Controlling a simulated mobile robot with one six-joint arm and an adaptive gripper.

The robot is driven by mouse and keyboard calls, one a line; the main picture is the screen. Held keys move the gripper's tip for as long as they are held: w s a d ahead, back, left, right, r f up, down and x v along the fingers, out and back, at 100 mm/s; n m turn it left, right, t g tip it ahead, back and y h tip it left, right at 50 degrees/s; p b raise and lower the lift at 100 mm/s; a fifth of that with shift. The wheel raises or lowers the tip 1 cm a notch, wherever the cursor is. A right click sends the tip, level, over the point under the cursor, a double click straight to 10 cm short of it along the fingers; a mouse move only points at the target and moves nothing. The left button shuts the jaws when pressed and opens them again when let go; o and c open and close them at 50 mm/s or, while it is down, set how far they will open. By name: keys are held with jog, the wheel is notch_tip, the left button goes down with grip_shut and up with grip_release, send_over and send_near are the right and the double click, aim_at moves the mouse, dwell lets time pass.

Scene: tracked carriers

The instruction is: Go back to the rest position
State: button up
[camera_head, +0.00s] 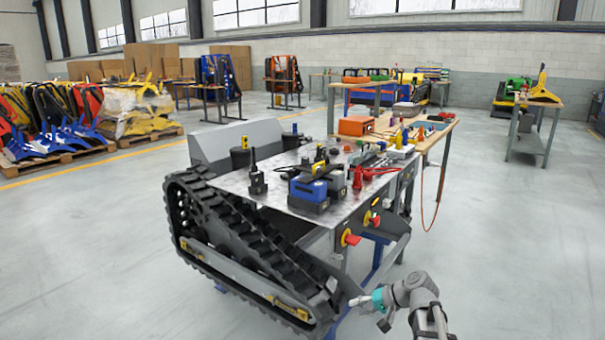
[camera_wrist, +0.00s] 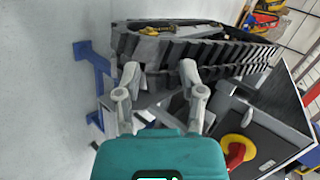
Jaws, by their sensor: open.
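My gripper (camera_head: 360,301) is at the lower right of the head view, low beside the front end of the tracked carrier (camera_head: 335,223). In the wrist view my gripper (camera_wrist: 158,80) has its two fingers apart with nothing held between them. The carrier's black rubber track (camera_wrist: 195,48) lies beyond the fingertips. A red and yellow rotary switch (camera_wrist: 238,150) sits on the carrier's panel at the lower right of the wrist view. The same panel carries red and yellow switches (camera_head: 350,238) in the head view, above my gripper.
The carrier's metal top holds a blue and black device (camera_head: 310,190) and a black handheld radio (camera_head: 256,178). A wooden workbench (camera_head: 438,136) stands behind it. A blue stand (camera_wrist: 95,75) supports the carrier. Open grey floor (camera_head: 510,250) lies to the right.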

jog(key=s+f+n+g+h, duration=0.35)
jog(key=s+f+h, duration=0.25)
jog(key=s+h, duration=0.5)
notch_tip(320, 180, up, 36)
jog(key=s+y+p, duration=0.1)
jog(key=s+p, duration=0.1)
jog(key=p, duration=3.5)
jog(key=shift+s+d+r+y, duration=0.15)
jog(key=shift+d+r+y, duration=0.15)
jog(key=shift+d, duration=0.15)
